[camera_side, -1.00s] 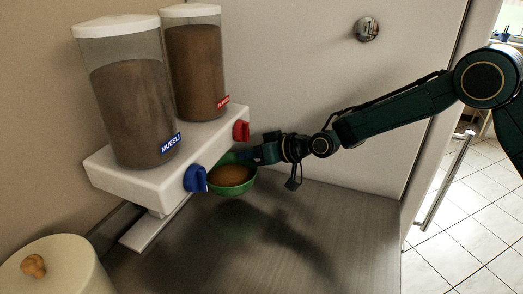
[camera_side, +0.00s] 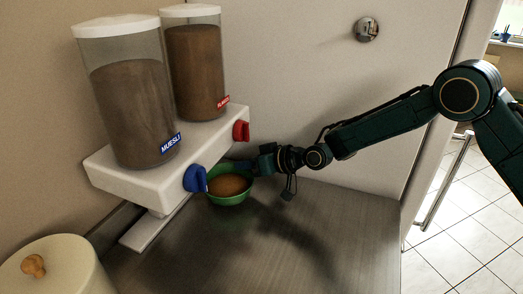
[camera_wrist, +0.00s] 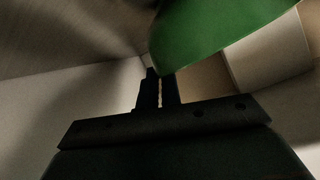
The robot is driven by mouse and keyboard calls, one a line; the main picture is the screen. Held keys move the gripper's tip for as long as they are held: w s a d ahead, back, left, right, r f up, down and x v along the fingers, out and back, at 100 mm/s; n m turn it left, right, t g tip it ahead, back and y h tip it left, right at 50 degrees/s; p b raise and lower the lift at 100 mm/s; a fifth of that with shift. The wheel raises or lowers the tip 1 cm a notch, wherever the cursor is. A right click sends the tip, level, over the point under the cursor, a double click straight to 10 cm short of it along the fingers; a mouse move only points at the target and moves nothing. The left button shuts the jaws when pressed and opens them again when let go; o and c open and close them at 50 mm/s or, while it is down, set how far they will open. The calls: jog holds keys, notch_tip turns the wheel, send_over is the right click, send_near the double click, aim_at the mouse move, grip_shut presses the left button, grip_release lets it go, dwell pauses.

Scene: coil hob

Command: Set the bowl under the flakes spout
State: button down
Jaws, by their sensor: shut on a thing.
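The green bowl (camera_side: 229,199) holds brown contents and hangs above the counter, in front of the dispenser, close to the blue knob (camera_side: 195,178). My gripper (camera_side: 246,169) is shut on the bowl's rim at its far right side. The wrist view shows the green bowl wall (camera_wrist: 215,30) at the top and my two fingers (camera_wrist: 160,88) close together beside it. The flakes container (camera_side: 196,70) has a red label and a red knob (camera_side: 241,131) below it. The flakes spout itself is hidden under the white housing.
The muesli container (camera_side: 130,105) with a blue label stands nearer on the white housing (camera_side: 125,178). A cream lidded canister (camera_side: 60,270) stands at the lower left. The grey counter (camera_side: 330,235) is clear at the right. A wall bounds the back.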

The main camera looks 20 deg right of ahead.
jog(key=c, duration=1.6)
grip_release()
jog(key=shift+s+d+r, duration=0.1)
jog(key=v, duration=1.1)
jog(key=shift+s+d+r, duration=0.15)
jog(key=shift+s+d, duration=0.05)
jog(key=shift+d, duration=0.05)
jog(key=shift+r, duration=0.1)
